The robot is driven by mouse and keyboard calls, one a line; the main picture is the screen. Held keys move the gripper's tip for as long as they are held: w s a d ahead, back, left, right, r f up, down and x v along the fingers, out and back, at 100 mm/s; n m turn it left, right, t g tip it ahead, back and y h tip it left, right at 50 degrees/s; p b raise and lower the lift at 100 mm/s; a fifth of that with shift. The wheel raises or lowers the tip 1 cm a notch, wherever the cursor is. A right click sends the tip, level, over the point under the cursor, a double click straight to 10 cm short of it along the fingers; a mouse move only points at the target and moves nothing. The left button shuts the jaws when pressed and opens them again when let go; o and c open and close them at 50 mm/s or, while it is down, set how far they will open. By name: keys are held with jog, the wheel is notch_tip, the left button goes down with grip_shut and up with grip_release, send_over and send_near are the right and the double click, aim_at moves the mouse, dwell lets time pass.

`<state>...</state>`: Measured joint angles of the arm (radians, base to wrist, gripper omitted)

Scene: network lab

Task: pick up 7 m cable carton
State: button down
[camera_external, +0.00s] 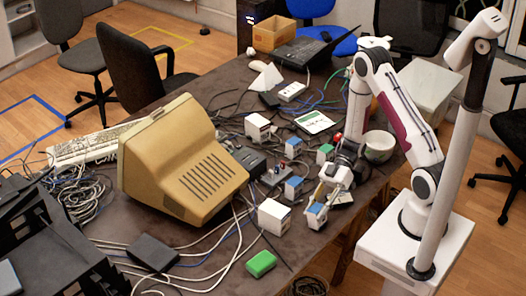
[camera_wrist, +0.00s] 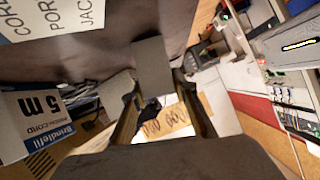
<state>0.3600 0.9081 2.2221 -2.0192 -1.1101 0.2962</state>
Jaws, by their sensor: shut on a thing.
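My gripper (camera_external: 329,198) is low over the front part of the table in the external view. A blue and white carton reading "5 m" (camera_wrist: 40,115) is at the left, apart from the fingers.
Another white carton (camera_external: 273,216) stands just left of the held one. A blue-labelled carton (camera_external: 293,188) and a green-labelled carton (camera_external: 325,153) stand behind. A bowl (camera_external: 379,146), a beige monitor (camera_external: 185,165), a green block (camera_external: 261,263) and loose cables crowd the table.

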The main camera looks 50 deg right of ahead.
aim_at(316, 209)
jog(key=shift+r, duration=4.9)
jog(key=shift+a, duration=0.15)
